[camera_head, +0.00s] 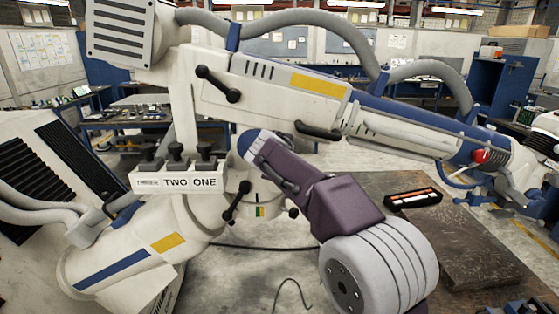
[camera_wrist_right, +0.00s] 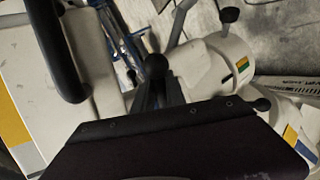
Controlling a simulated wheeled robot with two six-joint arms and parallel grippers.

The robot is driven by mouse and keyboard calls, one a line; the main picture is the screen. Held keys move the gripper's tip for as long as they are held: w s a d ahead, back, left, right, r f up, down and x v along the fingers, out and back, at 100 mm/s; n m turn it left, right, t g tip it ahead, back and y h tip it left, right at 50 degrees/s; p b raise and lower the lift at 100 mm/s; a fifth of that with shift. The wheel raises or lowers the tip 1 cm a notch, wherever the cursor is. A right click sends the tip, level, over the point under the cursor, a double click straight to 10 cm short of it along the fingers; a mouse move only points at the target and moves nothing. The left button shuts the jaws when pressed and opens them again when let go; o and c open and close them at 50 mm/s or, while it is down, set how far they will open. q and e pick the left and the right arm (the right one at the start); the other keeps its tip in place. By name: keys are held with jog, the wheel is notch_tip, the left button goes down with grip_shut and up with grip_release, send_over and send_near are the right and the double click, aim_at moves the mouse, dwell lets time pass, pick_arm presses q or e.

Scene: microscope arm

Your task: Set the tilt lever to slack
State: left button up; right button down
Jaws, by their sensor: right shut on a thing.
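The microscope stand is a white jointed arm with a blue stripe and yellow labels (camera_head: 320,82). A black two-knobbed lever (camera_head: 218,85) sits on its upper arm. Another black lever (camera_head: 237,200) sits lower, beside a joint with a green and yellow mark (camera_head: 260,212); that mark shows in the right wrist view (camera_wrist_right: 241,64). No lever is legibly named tilt. My purple right arm comes in from the lower right. My right gripper (camera_wrist_right: 157,88) is shut on a black ball-ended lever (camera_wrist_right: 155,66); its fingertips are hard to make out in the head view. My left gripper is out of view.
A black handle (camera_head: 318,132) runs under the upper arm, close to my right arm. Three knobs stand on a block labelled THREE TWO ONE (camera_head: 178,182). A table with a dark mat (camera_head: 465,245) and a black tray (camera_head: 413,198) stands at right.

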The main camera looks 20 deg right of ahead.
jog(key=shift+d, duration=0.2)
jog(key=c, duration=1.4)
grip_release()
jog(key=shift+s, duration=0.1)
jog(key=shift+s+d, duration=0.1)
jog(key=shift+d, duration=0.3)
jog(key=shift+s+a+r, duration=0.1)
jog(key=shift+a+r, duration=0.05)
jog(key=shift+a, duration=0.05)
pick_arm(q)
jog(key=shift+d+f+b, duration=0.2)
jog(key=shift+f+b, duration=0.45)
jog(key=shift+b, duration=0.1)
pick_arm(e)
jog(key=v, duration=0.8)
jog(key=shift+s+r, duration=0.15)
jog(key=shift+s, duration=0.15)
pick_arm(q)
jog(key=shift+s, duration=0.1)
